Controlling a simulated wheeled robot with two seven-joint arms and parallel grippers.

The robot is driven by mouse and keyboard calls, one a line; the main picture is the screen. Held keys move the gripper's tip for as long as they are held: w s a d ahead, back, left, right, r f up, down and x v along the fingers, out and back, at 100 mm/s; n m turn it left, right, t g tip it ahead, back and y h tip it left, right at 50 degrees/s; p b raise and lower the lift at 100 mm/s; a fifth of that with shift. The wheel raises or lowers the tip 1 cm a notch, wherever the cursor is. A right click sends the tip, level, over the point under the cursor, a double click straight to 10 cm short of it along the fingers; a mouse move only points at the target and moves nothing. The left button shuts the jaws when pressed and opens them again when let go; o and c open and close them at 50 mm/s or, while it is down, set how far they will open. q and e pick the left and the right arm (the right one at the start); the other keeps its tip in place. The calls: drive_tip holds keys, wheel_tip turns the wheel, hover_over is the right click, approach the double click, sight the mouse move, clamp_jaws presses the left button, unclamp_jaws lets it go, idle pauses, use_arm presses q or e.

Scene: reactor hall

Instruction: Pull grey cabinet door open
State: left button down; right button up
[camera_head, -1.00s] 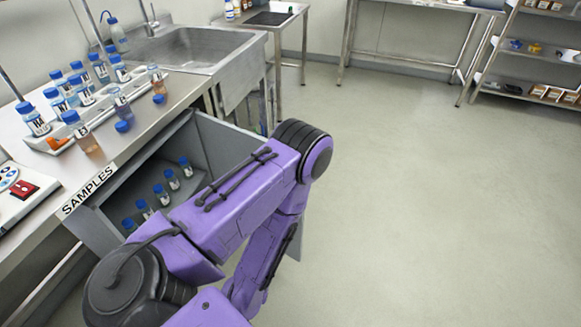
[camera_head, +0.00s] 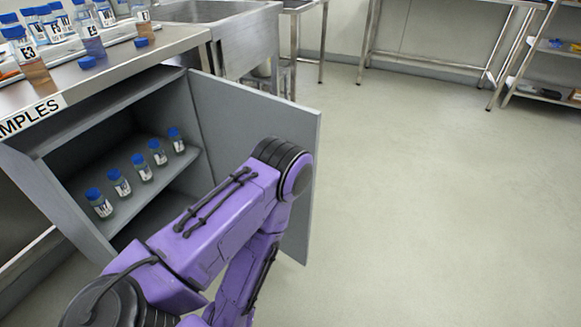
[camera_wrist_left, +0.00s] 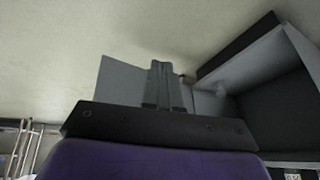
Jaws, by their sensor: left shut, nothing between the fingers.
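The grey cabinet door (camera_head: 235,115) stands wide open in the head view, swung out from the right side of the grey cabinet (camera_head: 58,195). Its inner face shows, and my purple arm covers part of it. The cabinet's inside is exposed. In the left wrist view, my left gripper (camera_wrist_left: 163,85) has its fingers together with nothing held. A grey panel, apparently the door (camera_wrist_left: 118,78), shows behind and left of the fingers; I cannot tell whether they touch it. The open cabinet (camera_wrist_left: 262,72) is at the right. My right gripper is in neither view.
Several blue-capped bottles (camera_head: 142,167) stand on the cabinet shelf. More bottles stand on the counter (camera_head: 120,62) above, labelled SAMPLES. A metal sink (camera_head: 215,15) is behind. The floor (camera_head: 430,200) to the right is clear, with a shelf rack (camera_head: 548,80) far off.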

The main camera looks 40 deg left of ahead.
use_arm(q)
drive_tip(key=w+r+m+t+h+p, duration=0.1)
drive_tip(key=w+r+m+t+p, duration=0.3)
drive_tip(key=r+m, duration=0.55)
drive_tip(key=w+r+m+t+h+p, duration=0.1)
drive_tip(key=w+r+m+t+p, duration=0.35)
drive_tip(key=r, duration=0.75)
drive_tip(key=w+r+m+t+h+p, duration=0.1)
drive_tip(key=w+r+m+t+p, duration=0.1)
drive_tip(key=w+r+m+p, duration=0.65)
drive_tip(key=r+b+x, duration=0.2)
drive_tip(key=b+x, duration=0.2)
drive_tip(key=x, duration=0.7)
drive_tip(key=shift+w+r+m+b, duration=0.15)
drive_tip(key=shift+w+m+b, duration=0.25)
drive_tip(key=shift+w, duration=0.25)
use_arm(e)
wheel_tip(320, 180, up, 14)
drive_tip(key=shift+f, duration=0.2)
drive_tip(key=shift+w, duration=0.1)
